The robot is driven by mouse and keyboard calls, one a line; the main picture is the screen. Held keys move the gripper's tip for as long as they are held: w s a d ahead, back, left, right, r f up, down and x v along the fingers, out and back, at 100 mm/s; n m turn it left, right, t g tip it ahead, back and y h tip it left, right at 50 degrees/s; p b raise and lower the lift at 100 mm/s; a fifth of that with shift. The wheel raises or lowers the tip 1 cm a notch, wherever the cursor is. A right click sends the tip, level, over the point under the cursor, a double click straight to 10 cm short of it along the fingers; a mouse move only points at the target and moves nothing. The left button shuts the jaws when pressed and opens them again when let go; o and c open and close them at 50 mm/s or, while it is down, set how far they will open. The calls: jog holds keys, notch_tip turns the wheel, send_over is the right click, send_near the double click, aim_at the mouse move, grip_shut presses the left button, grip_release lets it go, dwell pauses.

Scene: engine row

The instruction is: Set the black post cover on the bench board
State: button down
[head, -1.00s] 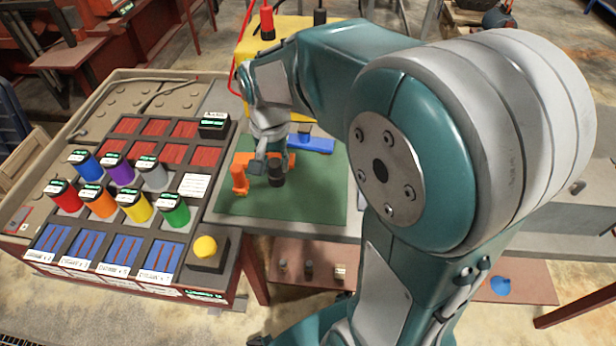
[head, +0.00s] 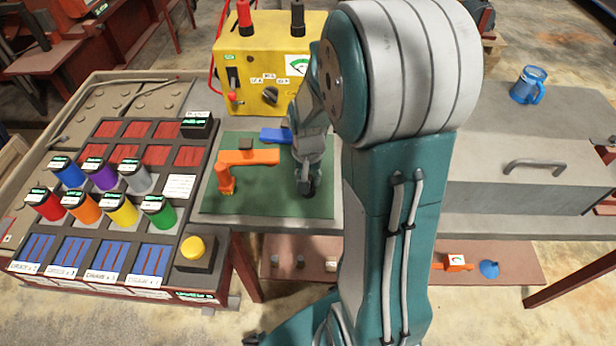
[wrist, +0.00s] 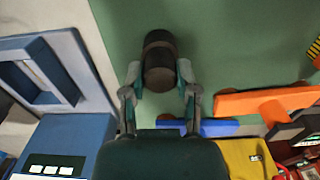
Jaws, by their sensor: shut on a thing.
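My gripper (wrist: 160,82) is shut on a black, short cylinder, the black post cover (wrist: 159,50), in the wrist view. The cover sits between the two fingers, with green surface beyond it. In the head view my gripper (head: 307,186) hangs over the right part of the green bench board (head: 265,203); the cover there is small and dark at the fingertips. I cannot tell whether it touches the board. The green board also fills the upper middle of the wrist view (wrist: 235,45).
An orange tool (head: 247,158) and a blue piece (head: 275,135) lie left of and behind my gripper. A yellow box (head: 262,60) with red and black posts stands behind. A rack of coloured cylinders (head: 215,130) is at left, a grey cabinet (head: 510,185) at right.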

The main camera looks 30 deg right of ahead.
jog(key=shift+c, duration=1.8)
grip_release()
notch_tip(320, 180, up, 12)
jog(key=s+a+r+n+t, duration=0.5)
jog(key=s+a+r, duration=0.3)
jog(key=s+a, duration=0.3)
jog(key=shift+s+n+t, duration=0.3)
jog(key=shift+s+n, duration=0.55)
jog(key=shift+n, duration=0.05)
